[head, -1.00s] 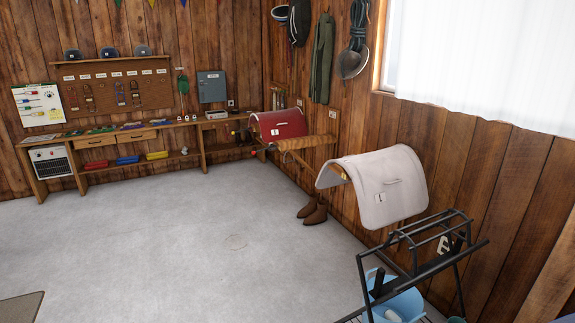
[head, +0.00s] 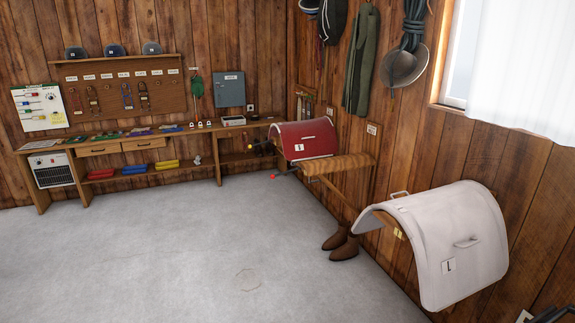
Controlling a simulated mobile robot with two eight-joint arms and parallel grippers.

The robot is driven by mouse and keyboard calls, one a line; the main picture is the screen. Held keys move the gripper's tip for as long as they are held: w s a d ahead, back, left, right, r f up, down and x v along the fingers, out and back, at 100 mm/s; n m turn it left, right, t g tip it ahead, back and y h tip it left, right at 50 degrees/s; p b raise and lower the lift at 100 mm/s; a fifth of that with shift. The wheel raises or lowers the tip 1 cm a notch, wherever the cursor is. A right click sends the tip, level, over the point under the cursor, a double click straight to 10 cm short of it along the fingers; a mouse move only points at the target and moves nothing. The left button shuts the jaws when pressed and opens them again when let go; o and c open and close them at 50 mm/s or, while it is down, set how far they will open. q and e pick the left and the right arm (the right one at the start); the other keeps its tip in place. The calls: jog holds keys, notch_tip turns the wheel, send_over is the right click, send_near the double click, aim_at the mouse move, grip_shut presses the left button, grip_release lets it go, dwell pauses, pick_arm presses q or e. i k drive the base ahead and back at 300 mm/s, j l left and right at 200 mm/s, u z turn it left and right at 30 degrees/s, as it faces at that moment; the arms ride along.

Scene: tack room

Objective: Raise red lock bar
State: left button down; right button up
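A red saddle pad or cover (head: 308,140) with a white number tag hangs over a wall rack at the back right corner. Just below it a short dark bar with a red tip (head: 274,177) sticks out to the left. A similar bar with a yellow tip (head: 250,147) sticks out a little higher. I cannot tell for sure which part is the red lock bar. Neither of my grippers shows in the head view.
A white pad on a wall rack (head: 455,245) juts out at the right, close to me. Brown boots (head: 343,245) stand on the floor by the wall. A long wooden workbench (head: 110,143) runs along the back wall. The grey floor between is clear.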

aim_at(272, 177)
jog(key=i, duration=1.65)
jog(key=i+z, duration=0.25)
jog(key=i, duration=0.2)
jog(key=i+j+z, duration=0.2)
jog(key=i, duration=0.25)
jog(key=i+j+z, duration=0.25)
jog(key=i, duration=0.2)
jog(key=i+j+z, duration=0.25)
jog(key=i, duration=0.2)
